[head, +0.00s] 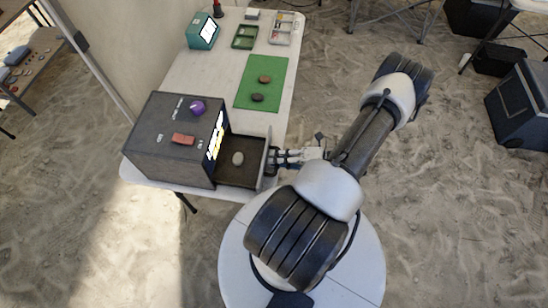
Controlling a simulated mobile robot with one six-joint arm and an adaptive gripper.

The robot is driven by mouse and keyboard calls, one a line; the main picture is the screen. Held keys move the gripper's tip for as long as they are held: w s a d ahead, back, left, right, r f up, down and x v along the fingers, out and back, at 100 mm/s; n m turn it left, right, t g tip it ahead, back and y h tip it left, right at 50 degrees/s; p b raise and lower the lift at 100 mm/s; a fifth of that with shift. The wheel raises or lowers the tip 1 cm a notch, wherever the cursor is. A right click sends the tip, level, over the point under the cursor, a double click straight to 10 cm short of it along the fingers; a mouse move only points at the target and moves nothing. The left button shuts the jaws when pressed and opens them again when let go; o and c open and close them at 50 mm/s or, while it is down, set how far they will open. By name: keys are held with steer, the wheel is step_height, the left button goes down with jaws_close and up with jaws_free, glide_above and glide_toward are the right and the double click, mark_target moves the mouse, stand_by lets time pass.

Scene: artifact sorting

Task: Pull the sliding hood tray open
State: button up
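The hood is a dark grey box (150,165) on the near end of the white table. Its sliding tray (235,177) stands out from the box's right side, so the inside floor shows. A pale oval stone (238,158) lies in the tray. The tray's front panel (264,163) stands upright at the right end. My gripper (279,158) is at the outer side of this panel, pointing left at it. The handle is hidden by the fingers or too small to make out. I cannot tell whether the fingers are closed on it.
A purple piece (198,107) and a red block (183,139) lie on top of the hood. A green mat (262,82) with two stones lies behind it. A teal device (203,31), a green tray (245,37) and a grey tray (281,29) stand farther back.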

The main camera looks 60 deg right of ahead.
steer(key=shift+o, duration=0.9)
steer(key=v, duration=1.2)
steer(key=shift+d, duration=0.1)
